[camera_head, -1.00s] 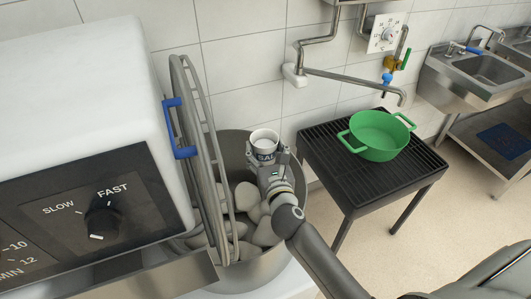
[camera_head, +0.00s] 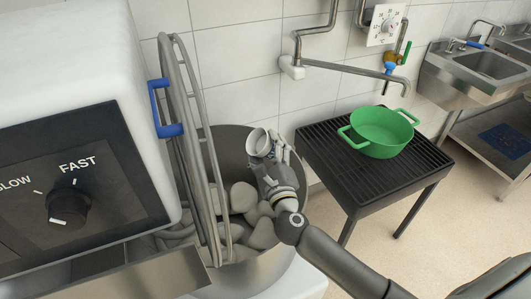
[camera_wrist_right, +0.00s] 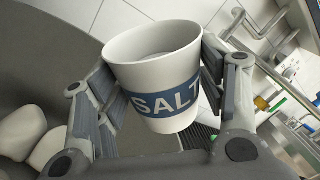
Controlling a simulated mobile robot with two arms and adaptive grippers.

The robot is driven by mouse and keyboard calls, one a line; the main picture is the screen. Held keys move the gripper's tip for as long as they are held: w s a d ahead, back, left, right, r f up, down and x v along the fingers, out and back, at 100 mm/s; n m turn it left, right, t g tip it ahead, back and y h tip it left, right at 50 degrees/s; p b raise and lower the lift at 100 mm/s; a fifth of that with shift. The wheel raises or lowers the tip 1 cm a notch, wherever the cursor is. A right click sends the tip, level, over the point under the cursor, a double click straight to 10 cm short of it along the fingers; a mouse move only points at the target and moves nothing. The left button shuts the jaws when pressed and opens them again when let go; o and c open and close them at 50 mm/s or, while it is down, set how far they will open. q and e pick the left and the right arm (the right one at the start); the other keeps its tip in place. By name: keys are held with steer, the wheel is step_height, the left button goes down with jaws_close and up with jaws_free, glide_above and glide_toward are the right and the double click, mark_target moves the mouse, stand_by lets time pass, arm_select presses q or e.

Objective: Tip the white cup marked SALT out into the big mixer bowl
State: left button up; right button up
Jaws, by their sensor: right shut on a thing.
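The white cup (camera_head: 259,142) with a blue band reading SALT is held in my right gripper (camera_head: 272,157) over the far right part of the big mixer bowl (camera_head: 272,272). In the right wrist view the cup (camera_wrist_right: 150,50) sits between the two fingers of the right gripper (camera_wrist_right: 160,90), and pale contents show inside it. The cup is tilted, its mouth leaning to the left in the head view. The bowl holds several pale, rounded lumps (camera_head: 241,197). My left gripper is not in view.
A wire guard (camera_head: 200,150) stands raised at the bowl's left, beside the mixer housing with its speed knob (camera_head: 68,207). A green pot (camera_head: 381,131) sits on a black slatted stand (camera_head: 330,150) to the right. A tap arm (camera_head: 345,69) reaches out above the stand.

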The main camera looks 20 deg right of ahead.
mark_target(256, 155)
steer(key=n, duration=0.4)
steer(key=shift+a+r+n+t+y+b, duration=0.2)
steer(key=shift+n+t+y+b, duration=0.1)
steer(key=shift+t+y, duration=0.1)
steer(key=n, duration=0.2)
steer(key=n+y, duration=0.1)
steer(key=n, duration=0.1)
steer(key=shift+a+r, duration=0.1)
steer(key=shift+a, duration=0.15)
steer(key=n+p, duration=0.2)
steer(key=a+n+p, duration=0.1)
steer(key=n+p, duration=0.1)
steer(key=shift+a+r+y, duration=0.1)
steer(key=shift+r+y, duration=0.25)
steer(key=shift+y, duration=0.05)
steer(key=n+p, duration=0.1)
steer(key=a+n+y+p, duration=0.1)
steer(key=n+p, duration=0.1)
steer(key=shift+a+n+p, duration=0.25)
steer(key=shift+n+p, duration=0.3)
steer(key=shift+n, duration=0.45)
steer(key=shift+f, duration=0.1)
